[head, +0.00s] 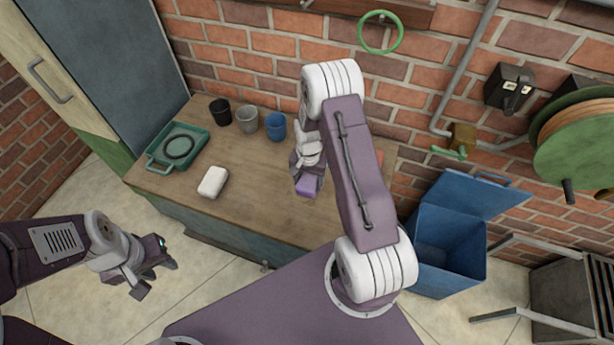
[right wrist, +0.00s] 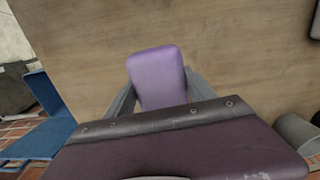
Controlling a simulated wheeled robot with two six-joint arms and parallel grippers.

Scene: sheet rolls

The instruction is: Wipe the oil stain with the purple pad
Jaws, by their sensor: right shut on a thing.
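The purple pad (head: 307,187) is held in my right gripper (head: 308,178) over the right part of the wooden worktop. In the right wrist view the pad (right wrist: 158,78) sits between the two grey fingers, with bare brown wood behind it. I cannot tell whether the pad touches the wood. I see no oil stain in either view; my right arm hides part of the worktop in the head view. My left gripper (head: 157,277) hangs off the worktop's front left, over the floor, empty, with its fingers apart.
On the worktop (head: 245,205) are a white block (head: 213,182), a green tray (head: 160,162) with a dark ring, and black (head: 220,112), grey (head: 247,119) and blue (head: 276,126) cups. A blue open bin (head: 450,245) stands right. The worktop's front middle is clear.

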